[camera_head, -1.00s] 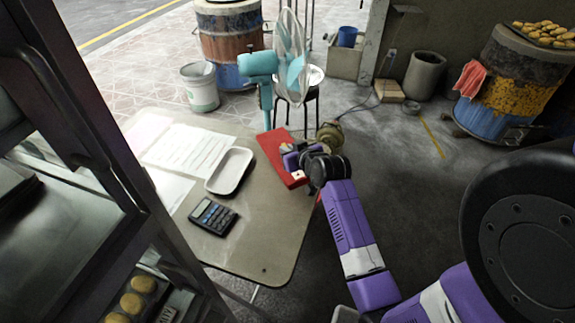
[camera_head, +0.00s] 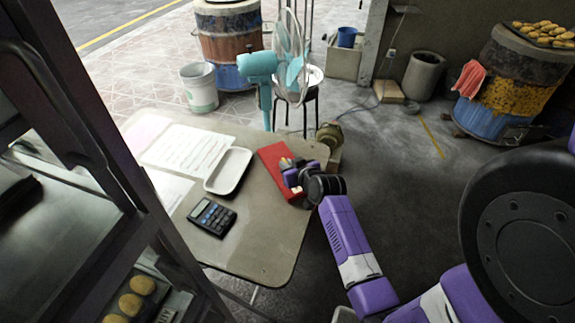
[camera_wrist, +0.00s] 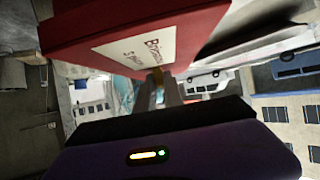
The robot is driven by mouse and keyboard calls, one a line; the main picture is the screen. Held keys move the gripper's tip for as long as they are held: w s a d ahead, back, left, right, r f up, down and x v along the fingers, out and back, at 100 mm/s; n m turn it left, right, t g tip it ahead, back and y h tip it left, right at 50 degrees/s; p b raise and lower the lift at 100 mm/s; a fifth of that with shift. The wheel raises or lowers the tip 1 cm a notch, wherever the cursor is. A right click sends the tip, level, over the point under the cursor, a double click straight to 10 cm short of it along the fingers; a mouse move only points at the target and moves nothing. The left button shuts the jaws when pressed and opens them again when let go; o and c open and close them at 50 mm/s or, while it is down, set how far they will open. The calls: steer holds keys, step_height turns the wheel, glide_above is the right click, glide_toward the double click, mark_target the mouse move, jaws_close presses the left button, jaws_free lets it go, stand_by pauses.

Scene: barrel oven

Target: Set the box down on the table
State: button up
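The red box (camera_head: 274,168) is at the right side of the table (camera_head: 262,240) in the head view, tilted in the picture. I cannot tell whether it touches the tabletop or hangs just above it. My gripper (camera_head: 291,172) is at the box's right side and is shut on it.
A white tray (camera_head: 229,171), paper sheets (camera_head: 188,149) and a calculator (camera_head: 211,217) lie left of the box. The table's front right is clear. A teal fan (camera_head: 262,75) stands behind the table, and a dark metal cabinet frame (camera_head: 110,150) is at the left.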

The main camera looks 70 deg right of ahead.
steer(key=o, duration=0.3)
steer(key=shift+r, duration=0.1)
